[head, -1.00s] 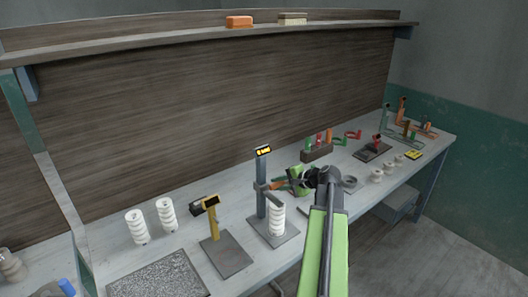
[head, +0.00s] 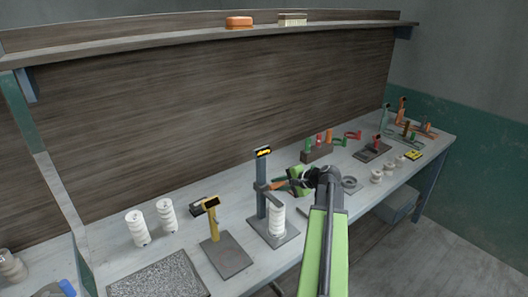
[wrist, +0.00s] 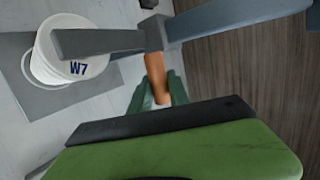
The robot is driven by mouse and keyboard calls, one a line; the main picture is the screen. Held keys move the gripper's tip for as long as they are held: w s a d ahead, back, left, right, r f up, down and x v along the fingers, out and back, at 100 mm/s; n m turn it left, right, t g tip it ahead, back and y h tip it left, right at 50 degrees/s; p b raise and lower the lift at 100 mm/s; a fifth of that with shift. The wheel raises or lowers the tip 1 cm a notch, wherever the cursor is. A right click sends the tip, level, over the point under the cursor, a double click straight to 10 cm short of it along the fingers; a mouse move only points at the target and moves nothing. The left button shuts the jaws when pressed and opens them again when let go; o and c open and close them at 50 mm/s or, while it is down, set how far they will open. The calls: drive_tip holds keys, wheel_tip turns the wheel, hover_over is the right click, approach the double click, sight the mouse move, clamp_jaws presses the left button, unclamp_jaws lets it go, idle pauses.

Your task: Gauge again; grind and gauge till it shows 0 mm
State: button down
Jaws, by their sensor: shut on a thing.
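The gauge is a grey stand (head: 262,200) with a small dark display (head: 263,153) on top; its yellow characters are too small to read. A ribbed white insulator (head: 277,220) stands upright on its base under the gauge's side arm. In the wrist view the insulator (wrist: 42,68) carries the mark W7, and the grey side arm (wrist: 100,43) reaches over it; I cannot tell if they touch. My gripper (head: 283,186) is shut on the gauge's orange handle (wrist: 155,78), between its green fingers (wrist: 160,98). A speckled grey grinding slab (head: 158,280) lies at the front left.
Two white insulators (head: 138,228) stand left of a yellow-posted stand (head: 213,222). A rack with coloured handles (head: 316,152), a grey ring (head: 350,184) and several small pale pieces (head: 377,176) are to the right. An upper shelf (head: 200,34) runs along the back.

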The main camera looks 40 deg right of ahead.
drive_tip(key=shift+r+p, duration=4.2)
drive_tip(key=shift+r, duration=0.4)
drive_tip(key=shift+f, duration=0.1)
drive_tip(key=shift+c, duration=2)
unclamp_jaws()
drive_tip(key=p+v, duration=0.4)
drive_tip(key=v, duration=0.4)
drive_tip(key=shift+f, duration=0.1)
